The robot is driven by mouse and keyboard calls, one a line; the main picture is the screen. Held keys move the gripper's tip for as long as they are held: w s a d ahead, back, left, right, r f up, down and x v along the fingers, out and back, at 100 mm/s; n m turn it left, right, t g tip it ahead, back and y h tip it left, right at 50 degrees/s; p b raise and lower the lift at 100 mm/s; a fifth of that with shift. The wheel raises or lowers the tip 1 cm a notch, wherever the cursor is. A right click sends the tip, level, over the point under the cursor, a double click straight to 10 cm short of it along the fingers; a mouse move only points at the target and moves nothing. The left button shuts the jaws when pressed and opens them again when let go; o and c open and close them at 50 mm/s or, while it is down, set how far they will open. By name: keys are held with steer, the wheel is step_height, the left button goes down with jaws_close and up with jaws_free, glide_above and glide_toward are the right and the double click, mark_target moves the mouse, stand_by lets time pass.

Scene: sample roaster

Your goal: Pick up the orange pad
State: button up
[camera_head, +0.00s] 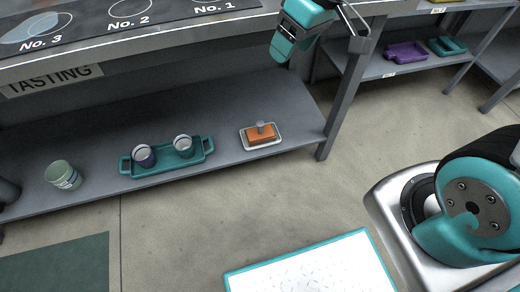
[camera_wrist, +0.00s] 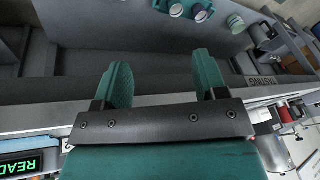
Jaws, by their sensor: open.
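The orange pad (camera_head: 262,139) lies in a small pale tray (camera_head: 277,143) at the right end of the lower shelf in the head view. A small grey knob or handle stands up from its top. My gripper (camera_head: 284,46) is partly in view at the top of the head view, beside the upper counter and well above the pad. In the wrist view my gripper (camera_wrist: 160,72) is open, its two teal fingers wide apart with nothing between them. I cannot make out the pad in the wrist view.
A teal tray (camera_head: 166,170) with two cups and a pale green tin (camera_head: 63,175) share the lower shelf (camera_head: 100,128). The upper counter (camera_head: 75,62) overhangs its back. A shelf post (camera_head: 343,95) stands right of the pad.

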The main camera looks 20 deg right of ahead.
steer(key=w+d+f+b, duration=0.2)
steer(key=w+f+b, duration=0.15)
steer(key=f, duration=0.35)
steer(key=w+d+f+t+b, duration=0.1)
steer(key=w+f+b, duration=0.1)
steer(key=f+b, duration=0.4)
steer(key=w+d+f+b, duration=0.2)
steer(key=w+f+b, duration=0.1)
steer(key=f, duration=0.5)
steer(key=n+b, duration=0.3)
steer(key=b, duration=0.1)
glide_toward(261, 124)
steer(key=b+x, duration=0.5)
steer(key=b, duration=0.1)
steer(key=shift+d+f, duration=0.15)
steer(key=b+x, duration=0.5)
steer(key=x, duration=0.1)
steer(key=shift+w+f+b, duration=0.1)
steer(key=shift+w+b, duration=0.05)
steer(key=shift+b, duration=0.15)
